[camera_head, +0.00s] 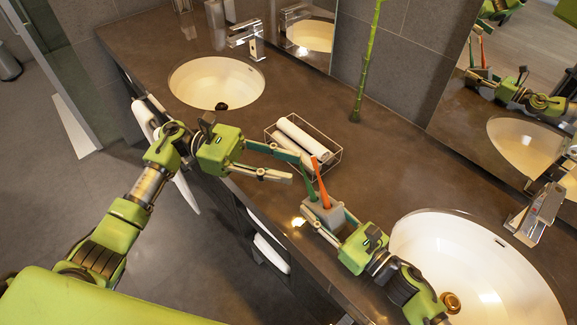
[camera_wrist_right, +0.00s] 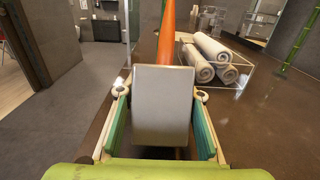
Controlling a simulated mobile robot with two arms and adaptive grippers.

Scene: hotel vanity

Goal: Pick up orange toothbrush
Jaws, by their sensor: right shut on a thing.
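The orange toothbrush (camera_head: 320,184) stands upright and slightly tilted in a grey holder (camera_head: 326,214) near the counter's front edge. A green toothbrush (camera_head: 307,188) stands beside it in the same holder. My right gripper (camera_head: 318,222) is shut on the grey holder, with a finger on each side. In the right wrist view the holder (camera_wrist_right: 162,105) fills the space between the fingers, and the orange toothbrush (camera_wrist_right: 167,38) rises behind it. My left gripper (camera_head: 298,169) is open, its fingertips just left of the toothbrushes, with no toothbrush visibly held.
A wire basket (camera_head: 338,158) with rolled white towels stands just behind the holder and close to my left gripper. A bamboo stalk (camera_head: 367,70) rises farther back. Sinks lie at the left (camera_head: 190,82) and right (camera_head: 430,235). The counter right of the basket is clear.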

